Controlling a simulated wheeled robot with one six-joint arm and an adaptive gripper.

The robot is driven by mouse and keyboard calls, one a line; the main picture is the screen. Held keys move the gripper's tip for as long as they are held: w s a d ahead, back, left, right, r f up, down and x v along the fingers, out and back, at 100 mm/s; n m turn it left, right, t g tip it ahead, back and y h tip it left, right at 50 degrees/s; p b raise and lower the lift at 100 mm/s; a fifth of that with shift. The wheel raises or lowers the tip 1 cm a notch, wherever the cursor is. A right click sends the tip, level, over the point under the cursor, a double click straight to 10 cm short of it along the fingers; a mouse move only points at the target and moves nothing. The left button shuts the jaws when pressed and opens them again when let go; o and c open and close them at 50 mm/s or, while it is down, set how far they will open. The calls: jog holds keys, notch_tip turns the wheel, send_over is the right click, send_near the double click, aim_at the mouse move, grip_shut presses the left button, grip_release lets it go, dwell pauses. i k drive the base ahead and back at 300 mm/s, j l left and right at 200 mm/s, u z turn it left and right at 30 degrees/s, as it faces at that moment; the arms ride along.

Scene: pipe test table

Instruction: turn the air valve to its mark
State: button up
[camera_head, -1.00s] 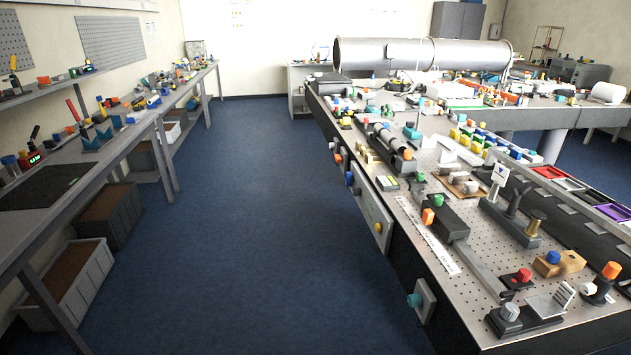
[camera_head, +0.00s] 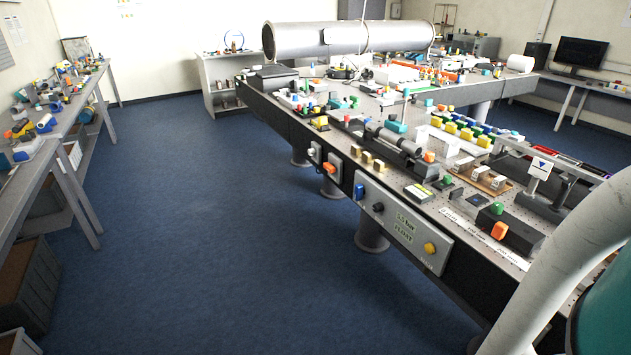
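A grey panel (camera_head: 392,238) is fixed to the near side face of the long test table. It carries a blue knob (camera_head: 360,191), a black knob (camera_head: 378,208), a pale label (camera_head: 404,225) that seems to read "5.5 bar FLOAT", and a round yellow knob or button (camera_head: 430,248). I cannot tell for sure which of these is the air valve. No mark for it can be made out at this size. My gripper is not in view; only a pale curved part of my arm shows at the lower right, hiding the table's near corner.
The perforated tabletop (camera_head: 482,192) is crowded with small devices and coloured knobs. A big metal pipe (camera_head: 345,38) lies at its far end. Small boxes (camera_head: 331,167) stick out from its side. A table leg (camera_head: 371,232) stands below. The blue floor (camera_head: 215,220) is clear up to the left bench.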

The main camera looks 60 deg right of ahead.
aim_at(360, 191)
jog(key=i+z, duration=0.2)
jog(key=i, duration=0.3)
jog(key=i+j+z, duration=0.2)
jog(key=i, duration=0.25)
jog(key=i+j+z, duration=0.2)
jog(key=i, duration=0.25)
jog(key=z, duration=0.5)
